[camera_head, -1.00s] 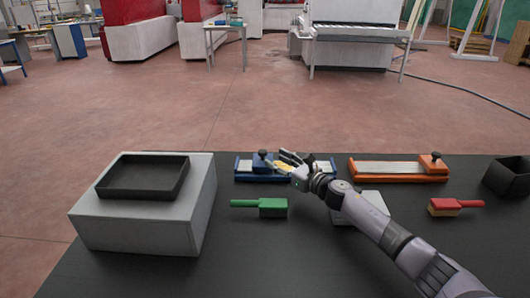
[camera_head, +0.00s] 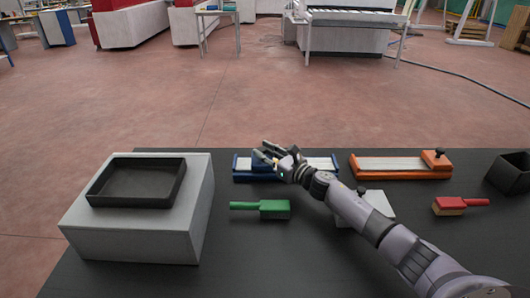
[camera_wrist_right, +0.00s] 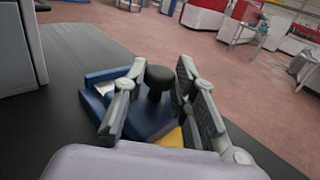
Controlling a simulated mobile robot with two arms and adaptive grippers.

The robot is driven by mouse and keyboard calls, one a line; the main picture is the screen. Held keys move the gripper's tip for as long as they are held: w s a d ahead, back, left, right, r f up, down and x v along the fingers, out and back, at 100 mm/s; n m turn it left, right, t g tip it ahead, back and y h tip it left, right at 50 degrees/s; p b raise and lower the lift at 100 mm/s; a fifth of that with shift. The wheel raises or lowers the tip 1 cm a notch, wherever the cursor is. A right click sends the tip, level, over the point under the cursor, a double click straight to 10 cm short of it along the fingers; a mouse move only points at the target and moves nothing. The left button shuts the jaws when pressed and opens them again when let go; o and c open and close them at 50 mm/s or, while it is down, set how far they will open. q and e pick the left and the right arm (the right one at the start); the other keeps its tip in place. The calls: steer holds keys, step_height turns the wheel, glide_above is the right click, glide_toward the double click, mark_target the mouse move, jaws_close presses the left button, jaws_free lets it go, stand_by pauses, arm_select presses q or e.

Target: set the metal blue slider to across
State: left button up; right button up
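The metal blue slider is a blue track (camera_head: 240,174) with a pale metal strip, lying on the black table. Its blue block (camera_head: 262,164) sits at the left end of the track. In the right wrist view the block (camera_wrist_right: 144,118) carries a black knob (camera_wrist_right: 157,79). My right gripper (camera_head: 270,153) is over the block and hides the knob in the head view. In the wrist view the right gripper (camera_wrist_right: 155,82) is open, with fingers on both sides of the knob; I cannot tell whether either touches it. My left gripper is not in view.
An orange slider (camera_head: 400,175) lies to the right. A green-handled brush (camera_head: 274,209) and a red one (camera_head: 450,206) lie nearer. A grey box (camera_head: 130,238) bears a black tray (camera_head: 138,200) at left. A dark bin (camera_head: 511,174) stands far right.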

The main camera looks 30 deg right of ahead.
mark_target(249, 166)
jaws_close()
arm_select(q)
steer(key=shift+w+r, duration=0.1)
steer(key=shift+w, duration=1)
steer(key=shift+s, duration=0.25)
arm_select(e)
steer(key=shift+r, duration=0.1)
steer(key=shift+w+a, duration=0.1)
steer(key=shift+a, duration=0.05)
steer(key=w+a, duration=0.1)
steer(key=a, duration=0.1)
steer(key=w+a, duration=0.1)
steer(key=a, duration=0.1)
steer(key=shift+w, duration=0.1)
steer(key=shift+o, duration=0.6)
jaws_free()
steer(key=o, duration=0.4)
steer(key=shift+a, duration=0.15)
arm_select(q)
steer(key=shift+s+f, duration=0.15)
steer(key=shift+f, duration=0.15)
arm_select(e)
steer(key=shift+o, duration=0.3)
